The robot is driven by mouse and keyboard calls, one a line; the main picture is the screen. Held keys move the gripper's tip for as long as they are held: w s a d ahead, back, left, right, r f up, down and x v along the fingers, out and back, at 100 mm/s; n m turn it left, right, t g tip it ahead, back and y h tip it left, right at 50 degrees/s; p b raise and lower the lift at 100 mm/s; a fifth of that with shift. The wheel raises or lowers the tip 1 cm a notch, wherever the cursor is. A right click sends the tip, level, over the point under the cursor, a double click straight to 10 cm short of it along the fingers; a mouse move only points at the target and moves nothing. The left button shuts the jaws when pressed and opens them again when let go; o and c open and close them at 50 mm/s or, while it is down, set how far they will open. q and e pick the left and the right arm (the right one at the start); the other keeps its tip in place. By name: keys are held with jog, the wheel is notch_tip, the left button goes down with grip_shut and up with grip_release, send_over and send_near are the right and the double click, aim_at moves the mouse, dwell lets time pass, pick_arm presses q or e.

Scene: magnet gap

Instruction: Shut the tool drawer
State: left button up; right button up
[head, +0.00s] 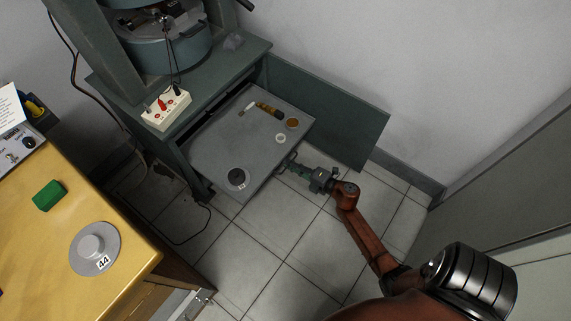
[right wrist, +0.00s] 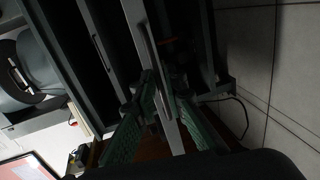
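The tool drawer (head: 215,150) is pulled out from under the grey-green bench, its flat grey inside facing up. It holds a screwdriver with an amber handle (head: 268,110), a small white ring (head: 280,138), an amber round piece (head: 292,123) and a dark round piece (head: 236,178). My right gripper (head: 291,165) is at the drawer's front edge. In the right wrist view its green fingers (right wrist: 165,95) stand apart on either side of the pale handle bar (right wrist: 151,55); contact is hard to tell. My left gripper is out of view.
A green-grey panel (head: 330,110) stands beside the drawer at the back. The bench (head: 245,52) carries a large machine and a white socket box (head: 166,109). A yellow table (head: 135,240) stands at left. The tiled floor (head: 275,240) before the drawer is clear.

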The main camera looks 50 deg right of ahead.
jog(key=shift+w, duration=0.4)
grip_shut()
jog(key=shift+s, duration=0.1)
dwell(0.3)
